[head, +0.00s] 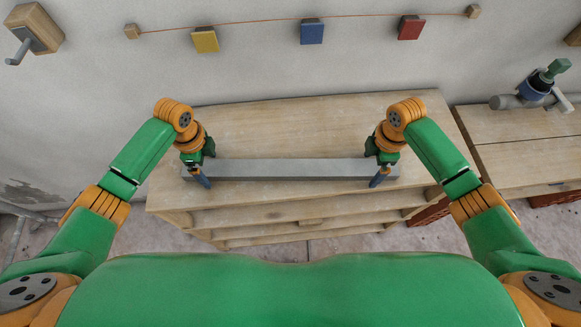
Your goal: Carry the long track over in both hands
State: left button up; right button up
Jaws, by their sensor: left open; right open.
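The long track (285,169) is a straight grey bar lying crosswise on a pale wooden workbench (290,115). My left gripper (200,173) is at the bar's left end, with its fingers pointing down around or beside it. My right gripper (382,172) is at the bar's right end in the same pose. Both grippers are open. The bar appears to rest on the bench top. Parts of both ends are hidden by the grippers, and I cannot tell whether the fingers touch it.
A second wooden bench (530,155) stands at the right, with a blue and green tool (540,85) on it. A cord with yellow (205,40), blue (312,31) and red (411,27) blocks spans the wall. The bench top behind the bar is clear.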

pick_arm(q)
jog(key=shift+s+f, duration=0.15)
pick_arm(e)
jog(key=shift+s+f, duration=0.15)
pick_arm(q)
jog(key=shift+c, duration=0.2)
pick_arm(e)
jog(key=shift+c, duration=0.2)
pick_arm(q)
jog(key=shift+w, duration=0.2)
jog(key=c, duration=0.4)
pick_arm(e)
jog(key=shift+w, duration=0.2)
jog(key=c, duration=0.4)
pick_arm(q)
grip_shut()
pick_arm(e)
grip_shut()
